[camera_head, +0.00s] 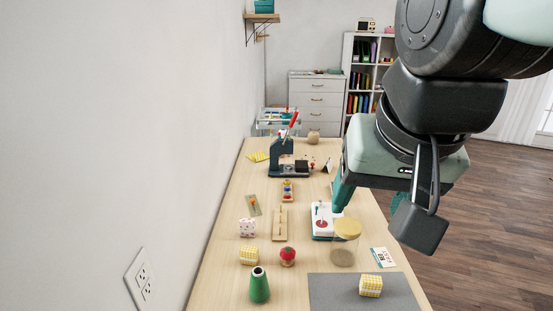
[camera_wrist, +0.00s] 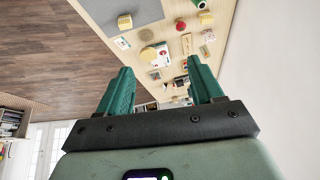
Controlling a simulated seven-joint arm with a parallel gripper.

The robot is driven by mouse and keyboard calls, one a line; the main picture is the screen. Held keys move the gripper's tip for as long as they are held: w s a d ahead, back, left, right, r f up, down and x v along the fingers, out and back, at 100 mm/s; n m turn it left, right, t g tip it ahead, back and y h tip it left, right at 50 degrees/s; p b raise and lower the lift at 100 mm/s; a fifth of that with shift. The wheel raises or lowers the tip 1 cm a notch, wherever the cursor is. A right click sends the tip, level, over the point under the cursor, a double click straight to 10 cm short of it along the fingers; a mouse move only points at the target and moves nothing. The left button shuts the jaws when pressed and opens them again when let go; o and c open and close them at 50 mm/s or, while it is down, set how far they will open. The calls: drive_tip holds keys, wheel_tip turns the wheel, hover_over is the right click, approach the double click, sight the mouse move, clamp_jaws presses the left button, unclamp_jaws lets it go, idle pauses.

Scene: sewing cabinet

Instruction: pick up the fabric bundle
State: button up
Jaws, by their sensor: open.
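A yellow-and-white checked fabric bundle (camera_head: 370,286) sits on the grey mat (camera_head: 325,292) at the near right; it also shows in the wrist view (camera_wrist: 125,21). A similar checked bundle (camera_head: 249,255) stands on the bare table to the left, and a white patterned one (camera_head: 247,228) is behind it. I cannot tell which bundle the task means. My gripper (camera_head: 370,200) hangs over the table's right side, above and beyond the mat. It is open and empty, its teal fingers spread wide in the wrist view (camera_wrist: 160,64).
A glass jar with a yellowish lid (camera_head: 347,229) stands just behind the mat. A red pincushion (camera_head: 288,256) and green thread cone (camera_head: 259,285) stand left of it. A white box (camera_head: 325,219) and a dark press (camera_head: 288,158) are farther back. A wall borders the left.

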drive_tip(key=w+a+m+g, duration=0.1)
drive_tip(key=w+a+m, duration=0.15)
drive_tip(key=w, duration=0.45)
drive_tip(key=m+g, duration=0.4)
drive_tip(key=m, duration=1.2)
hover_over(249, 249)
drive_tip(key=f, duration=3.3)
drive_tip(key=shift+w+d+f, duration=0.1)
drive_tip(key=shift+w+f, duration=0.2)
drive_tip(key=shift+w, duration=0.05)
drive_tip(key=shift+m, duration=0.25)
wheel_tip(249, 249, down, 5)
drive_tip(key=shift+r, duration=0.1)
drive_tip(key=shift+s+f, duration=0.15)
drive_tip(key=shift+f, duration=1.45)
drive_tip(key=shift+s+f, duration=0.15)
drive_tip(key=shift+f, duration=1.45)
drive_tip(key=c, duration=1)
drive_tip(key=shift+r, duration=0.1)
drive_tip(key=shift+c, duration=0.2)
